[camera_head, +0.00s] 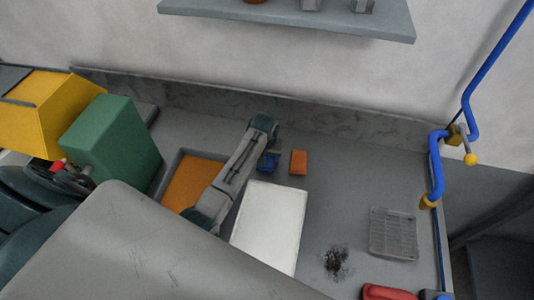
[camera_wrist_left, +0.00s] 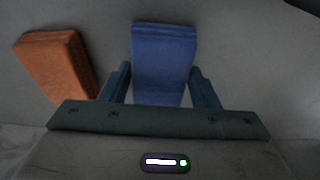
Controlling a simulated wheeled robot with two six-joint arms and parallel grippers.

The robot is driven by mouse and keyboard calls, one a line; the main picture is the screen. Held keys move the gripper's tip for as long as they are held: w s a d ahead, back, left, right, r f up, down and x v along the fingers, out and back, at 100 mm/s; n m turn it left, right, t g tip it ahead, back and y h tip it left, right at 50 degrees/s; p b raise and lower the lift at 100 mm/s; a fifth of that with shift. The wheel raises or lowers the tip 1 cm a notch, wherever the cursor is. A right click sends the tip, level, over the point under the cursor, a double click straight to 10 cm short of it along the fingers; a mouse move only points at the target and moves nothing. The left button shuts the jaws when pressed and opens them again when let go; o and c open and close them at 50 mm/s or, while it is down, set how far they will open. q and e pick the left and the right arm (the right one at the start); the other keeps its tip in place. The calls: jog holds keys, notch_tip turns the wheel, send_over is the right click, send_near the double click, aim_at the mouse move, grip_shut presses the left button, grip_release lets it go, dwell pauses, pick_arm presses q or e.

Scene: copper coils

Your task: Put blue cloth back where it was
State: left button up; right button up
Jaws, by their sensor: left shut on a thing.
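The blue cloth (camera_head: 267,163) is a small folded block on the grey worktop near the back wall. In the left wrist view the blue cloth (camera_wrist_left: 163,62) lies between the two fingers of my left gripper (camera_wrist_left: 160,73), which is shut on it. In the head view my left gripper (camera_head: 267,152) comes down over the cloth from behind the arm link, and partly hides it. I cannot tell whether the cloth touches the worktop. My right gripper is not in view.
An orange block (camera_head: 299,162) lies just right of the blue cloth. A white board (camera_head: 270,225), a tray with an orange bottom (camera_head: 187,184), a dark smudge (camera_head: 336,262) and a grey grate (camera_head: 393,233) are nearby. Blue pipe (camera_head: 437,165) runs at right. Worktop right of the orange block is clear.

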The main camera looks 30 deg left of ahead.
pick_arm(q)
jog(key=shift+d+f, duration=0.1)
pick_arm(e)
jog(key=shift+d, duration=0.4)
pick_arm(q)
jog(key=o, duration=1)
jog(key=shift+c, duration=0.2)
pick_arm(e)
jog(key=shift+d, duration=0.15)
pick_arm(q)
notch_tip(320, 180, up, 12)
jog(key=s+b, duration=0.1)
jog(key=b, duration=0.2)
jog(key=shift+s+d, duration=0.2)
jog(key=shift+s, duration=0.15)
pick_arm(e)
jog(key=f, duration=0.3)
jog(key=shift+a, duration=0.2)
